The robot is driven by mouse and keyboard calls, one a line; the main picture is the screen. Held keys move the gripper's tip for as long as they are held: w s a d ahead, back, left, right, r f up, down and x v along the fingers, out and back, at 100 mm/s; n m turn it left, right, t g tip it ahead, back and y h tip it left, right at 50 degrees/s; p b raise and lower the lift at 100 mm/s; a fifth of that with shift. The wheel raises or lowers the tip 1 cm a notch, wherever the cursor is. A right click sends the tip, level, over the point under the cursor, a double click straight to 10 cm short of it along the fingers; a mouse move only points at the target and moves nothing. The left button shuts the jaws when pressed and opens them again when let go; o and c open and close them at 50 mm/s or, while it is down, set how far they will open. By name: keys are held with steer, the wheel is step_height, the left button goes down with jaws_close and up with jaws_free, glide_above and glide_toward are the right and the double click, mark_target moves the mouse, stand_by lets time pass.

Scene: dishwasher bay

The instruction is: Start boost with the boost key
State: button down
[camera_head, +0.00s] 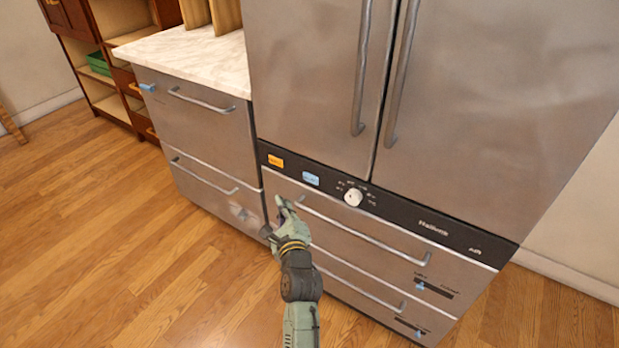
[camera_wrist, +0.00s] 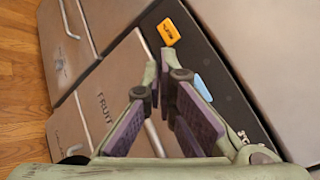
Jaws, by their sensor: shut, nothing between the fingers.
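A dark control strip (camera_head: 397,215) runs across the steel fridge below its upper doors. On its left end are an orange key (camera_head: 275,161) and a light blue key (camera_head: 311,178); their lettering is too small to read, so I cannot tell which is boost. In the wrist view the orange key (camera_wrist: 169,32) is beyond the fingertips, and the blue key (camera_wrist: 203,87) is partly hidden by a finger. My gripper (camera_head: 281,205) is shut and empty, in front of the top drawer, below the keys and apart from them in the picture.
A white knob (camera_head: 352,197) sits right of the keys. Bar handles (camera_head: 345,229) stick out from the drawers below, and tall door handles (camera_head: 388,80) above. A marble-topped drawer unit (camera_head: 190,55) stands at left. The wooden floor (camera_head: 110,235) at left is clear.

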mark_target(311, 179)
steer(key=shift+w, duration=0.1)
steer(key=w+d+b, duration=0.3)
steer(key=w+d, duration=0.2)
steer(key=w, duration=0.2)
steer(key=shift+b, duration=0.4)
steer(key=shift+d, duration=0.1)
stand_by(1.2)
steer(key=shift+w+d, duration=0.2)
steer(key=shift+w, duration=0.1)
steer(key=shift+w+d, duration=0.2)
steer(key=shift+w, duration=0.1)
stand_by(0.6)
steer(key=shift+s+p, duration=0.1)
steer(key=shift+p, duration=0.3)
steer(key=shift+s+a+p, duration=0.4)
steer(key=shift+s+p, duration=0.1)
steer(key=shift+s, duration=0.05)
